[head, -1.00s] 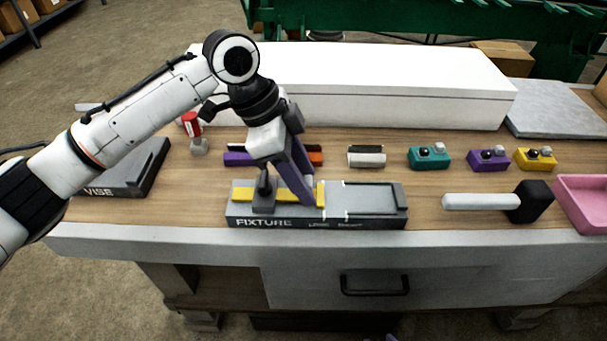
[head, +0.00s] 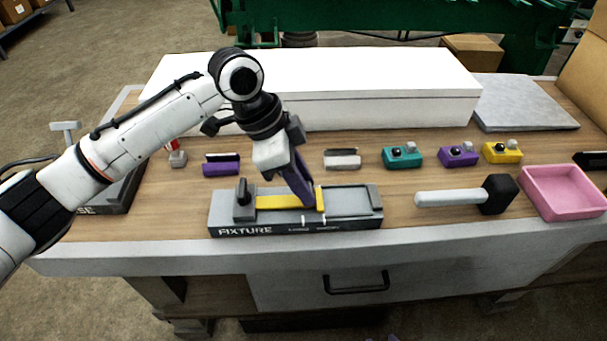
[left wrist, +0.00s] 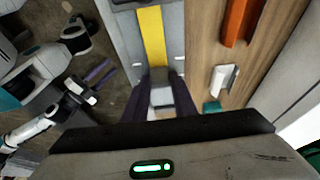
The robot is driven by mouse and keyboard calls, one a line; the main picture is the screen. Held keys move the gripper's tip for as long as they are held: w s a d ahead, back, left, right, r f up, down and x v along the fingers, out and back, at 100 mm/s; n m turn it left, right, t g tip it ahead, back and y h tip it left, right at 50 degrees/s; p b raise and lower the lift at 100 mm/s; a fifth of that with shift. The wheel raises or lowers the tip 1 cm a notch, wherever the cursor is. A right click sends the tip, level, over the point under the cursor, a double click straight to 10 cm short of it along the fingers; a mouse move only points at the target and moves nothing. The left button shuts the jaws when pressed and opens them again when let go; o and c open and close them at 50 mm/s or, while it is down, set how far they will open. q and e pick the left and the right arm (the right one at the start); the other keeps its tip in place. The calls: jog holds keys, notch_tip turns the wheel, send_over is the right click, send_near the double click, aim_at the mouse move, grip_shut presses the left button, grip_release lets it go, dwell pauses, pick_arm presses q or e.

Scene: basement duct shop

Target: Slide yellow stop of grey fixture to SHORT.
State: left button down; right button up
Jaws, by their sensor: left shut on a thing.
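The grey fixture (head: 225,217) sits near the table's front edge, FIXTURE lettered on its front. Its yellow stop (head: 275,202) lies along the channel, with its upright right end close to the right-hand white mark; the small label there is hard to read. A dark lever (head: 242,192) stands at the fixture's left end. My left gripper (head: 308,203) reaches down from above and is shut on the yellow stop near its right end. In the left wrist view the yellow strip (left wrist: 151,35) runs up from between the fingers (left wrist: 163,100).
A white-handled mallet (head: 450,198) and a pink tray (head: 560,190) are to the right. Behind stand a purple holder (head: 221,168), a white holder (head: 342,160), and teal (head: 402,157), purple (head: 458,155) and yellow blocks (head: 502,153). A long white box (head: 390,108) spans the back.

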aim_at(285, 202)
pick_arm(q)
jog(key=shift+d, duration=0.25)
jog(key=c, duration=1.5)
grip_release()
jog(key=shift+o, duration=0.3)
jog(key=shift+a+r, duration=0.1)
jog(key=v, duration=1)
pick_arm(e)
jog(key=shift+w, duration=0.1)
pick_arm(q)
jog(key=shift+s, duration=0.1)
